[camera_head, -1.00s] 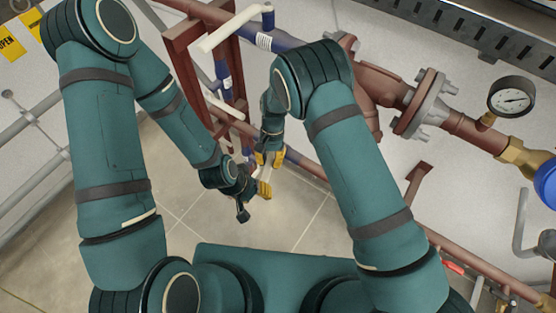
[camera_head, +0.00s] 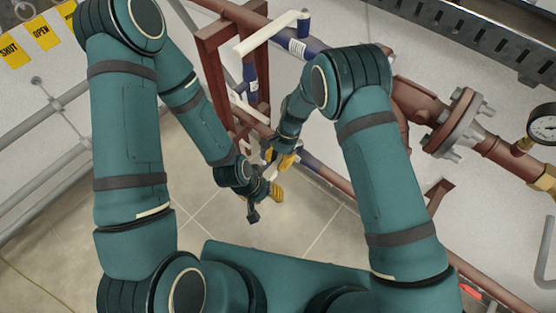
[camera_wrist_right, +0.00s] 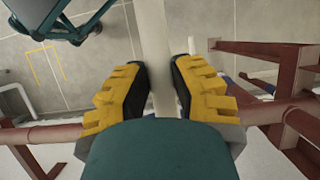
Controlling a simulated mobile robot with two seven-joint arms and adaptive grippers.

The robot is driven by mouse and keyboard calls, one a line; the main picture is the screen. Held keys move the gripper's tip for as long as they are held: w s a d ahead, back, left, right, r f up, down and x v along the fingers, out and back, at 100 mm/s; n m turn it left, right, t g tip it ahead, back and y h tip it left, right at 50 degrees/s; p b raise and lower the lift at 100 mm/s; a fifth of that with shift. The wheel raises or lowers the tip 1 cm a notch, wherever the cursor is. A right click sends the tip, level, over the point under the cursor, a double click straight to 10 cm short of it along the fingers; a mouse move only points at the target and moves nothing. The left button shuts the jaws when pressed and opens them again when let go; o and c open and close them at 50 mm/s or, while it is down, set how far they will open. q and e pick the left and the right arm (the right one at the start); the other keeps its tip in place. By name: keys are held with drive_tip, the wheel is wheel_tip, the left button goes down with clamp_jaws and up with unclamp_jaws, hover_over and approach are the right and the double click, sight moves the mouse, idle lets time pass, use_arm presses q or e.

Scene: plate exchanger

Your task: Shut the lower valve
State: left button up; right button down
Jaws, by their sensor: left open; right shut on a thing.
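My right gripper (camera_head: 280,176), with yellow fingers, is shut on a pale lever near the lower pipes. In the right wrist view the pale lever (camera_wrist_right: 156,50) runs up between the yellow fingers of the right gripper (camera_wrist_right: 160,85). The lower valve's body is mostly hidden behind my grippers. My left gripper (camera_head: 256,204) is dark, open and just left of and below the right one. It also shows at the top left of the right wrist view. The upper valve's white lever (camera_head: 268,36) reaches left from the blue pipe (camera_head: 310,46).
A reddish steel frame (camera_head: 212,75) and red pipes stand close behind my grippers. A flange (camera_head: 455,120) and a gauge (camera_head: 543,124) are at the right. Yellow SHUT (camera_head: 12,52) and OPEN (camera_head: 42,33) signs hang at the upper left. The tiled floor (camera_head: 210,210) is clear.

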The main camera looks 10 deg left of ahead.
sight(277, 162)
drive_tip(key=shift+a, duration=0.1)
drive_tip(key=c, duration=0.8)
unclamp_jaws()
drive_tip(key=shift+o, duration=0.2)
wheel_tip(277, 162, up, 10)
